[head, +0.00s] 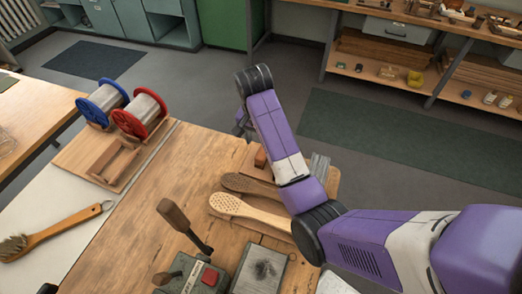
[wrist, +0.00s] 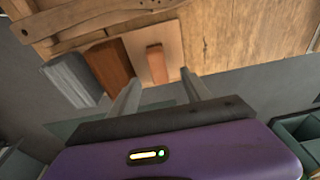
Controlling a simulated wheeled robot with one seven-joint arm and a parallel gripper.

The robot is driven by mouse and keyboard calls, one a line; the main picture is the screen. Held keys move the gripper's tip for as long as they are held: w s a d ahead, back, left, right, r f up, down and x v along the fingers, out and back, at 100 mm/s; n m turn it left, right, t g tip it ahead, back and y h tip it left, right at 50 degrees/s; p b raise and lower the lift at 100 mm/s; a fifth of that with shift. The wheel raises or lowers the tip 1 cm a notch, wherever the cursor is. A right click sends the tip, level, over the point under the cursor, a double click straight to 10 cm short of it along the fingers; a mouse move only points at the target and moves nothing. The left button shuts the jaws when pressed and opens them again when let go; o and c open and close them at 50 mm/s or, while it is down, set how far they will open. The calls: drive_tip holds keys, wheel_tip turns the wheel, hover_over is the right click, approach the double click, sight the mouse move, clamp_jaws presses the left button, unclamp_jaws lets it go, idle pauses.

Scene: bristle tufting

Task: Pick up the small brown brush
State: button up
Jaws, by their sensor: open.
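A small reddish-brown piece (head: 261,158), likely the small brown brush, sits on a pale wooden board at the table's far edge. In the wrist view the same piece (wrist: 156,64) lies ahead of my gripper (wrist: 160,88), roughly between the lines of its two fingers. No bristles show on it. My gripper is open and empty, with its fingertips apart from the piece. In the head view my arm mostly hides the gripper, beyond the table's far edge. Two larger paddle-shaped brush bodies, one dark brown (head: 250,185) and one pale (head: 247,211), lie nearer on the table.
In the wrist view a darker brown block (wrist: 110,66) and a grey ridged block (wrist: 72,78) stand left of the piece. Wire spools (head: 141,115) stand at the left, and a lever tool (head: 187,226) stands at the front. Bare wood (head: 190,160) lies left of the brushes.

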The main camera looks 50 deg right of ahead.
sight(262, 153)
drive_tip(key=shift+s+f, duration=0.1)
drive_tip(key=shift+f, duration=0.15)
drive_tip(key=f, duration=0.2)
drive_tip(key=d+f+p, duration=0.1)
drive_tip(key=f, duration=0.4)
drive_tip(key=shift+d+f, duration=0.15)
drive_tip(key=shift+c, duration=0.5)
clamp_jaws()
